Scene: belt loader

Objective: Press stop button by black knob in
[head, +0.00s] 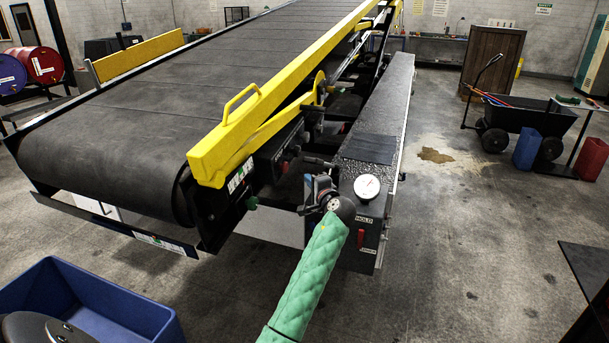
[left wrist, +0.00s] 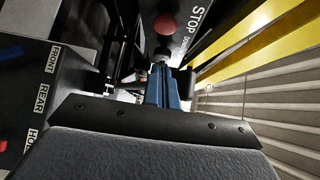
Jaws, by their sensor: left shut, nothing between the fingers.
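The red round stop button (left wrist: 164,23) shows at the top of the left wrist view. It sits on a dark panel beside white lettering that reads STOP (left wrist: 197,17). My left gripper (left wrist: 161,70) has its blue fingers shut together with nothing between them, pointing at the panel just below the button in the picture. I cannot tell whether the tips touch anything. In the head view my left gripper (head: 316,190) is at the loader's front end, between the belt and the grey control box; the button is not clearly seen there.
The control box (head: 370,205) with a white gauge (head: 367,187) and red lever stands right beside my left wrist. The yellow rail (head: 225,150) and belt (head: 110,165) lie left. A blue bin (head: 55,285) stands at lower left.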

